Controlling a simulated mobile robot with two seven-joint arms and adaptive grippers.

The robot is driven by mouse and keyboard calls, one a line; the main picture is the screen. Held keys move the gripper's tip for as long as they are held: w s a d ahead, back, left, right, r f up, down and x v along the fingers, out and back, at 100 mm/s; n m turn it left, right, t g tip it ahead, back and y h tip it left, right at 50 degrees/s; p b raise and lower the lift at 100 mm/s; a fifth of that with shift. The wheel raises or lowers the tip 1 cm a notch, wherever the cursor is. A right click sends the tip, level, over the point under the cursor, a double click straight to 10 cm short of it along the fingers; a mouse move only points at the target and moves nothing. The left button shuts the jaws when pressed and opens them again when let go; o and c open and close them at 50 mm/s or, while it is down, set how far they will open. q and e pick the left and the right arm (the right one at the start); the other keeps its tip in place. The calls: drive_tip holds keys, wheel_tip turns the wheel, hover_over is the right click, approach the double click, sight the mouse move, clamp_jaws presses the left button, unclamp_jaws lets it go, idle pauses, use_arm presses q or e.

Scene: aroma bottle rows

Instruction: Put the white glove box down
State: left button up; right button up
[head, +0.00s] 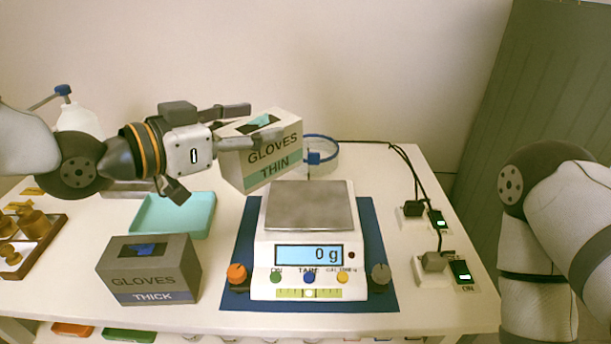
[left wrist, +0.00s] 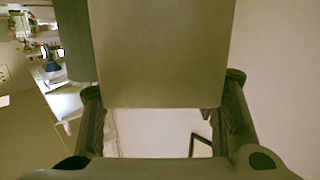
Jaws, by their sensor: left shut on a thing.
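The white glove box (head: 278,146), labelled GLOVES THIN with a teal band and a teal glove in its top opening, is near the table's back, behind the scale. My left gripper (head: 248,126) comes in from the left and is shut on its upper part, one finger on either side. The box looks slightly tilted in the head view; I cannot tell whether its base touches the table. In the left wrist view the box (left wrist: 165,55) fills the upper middle between the fingers. My right arm shows at the right edge, but its gripper is out of view.
A scale (head: 309,250) reading 0 g stands on a blue mat (head: 383,283). A grey GLOVES THICK box (head: 150,283) is at front left, a teal tray (head: 173,228) behind it. A clear blue-rimmed dish (head: 330,160) stands close to the white box. Switches and cables (head: 437,262) are at right.

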use_arm(q)
drive_tip(key=w+d+f, duration=0.2)
drive_tip(key=f, duration=0.1)
drive_tip(key=w+d+f+b, duration=0.1)
drive_tip(key=d+f, duration=0.2)
drive_tip(key=f, duration=0.1)
drive_tip(key=w+d+f+b, duration=0.1)
drive_tip(key=w+d+f, duration=0.1)
drive_tip(key=f, duration=0.2)
drive_tip(key=shift+w+d+f, duration=0.25)
drive_tip(key=shift+w+d, duration=0.05)
drive_tip(key=shift+r, duration=0.1)
use_arm(e)
drive_tip(key=shift+g, duration=0.7)
drive_tip(key=s+f, duration=0.3)
drive_tip(key=shift+s+f, duration=0.15)
drive_tip(key=shift+s, duration=0.1)
use_arm(q)
drive_tip(key=o, duration=1.5)
drive_tip(key=shift+f, duration=0.2)
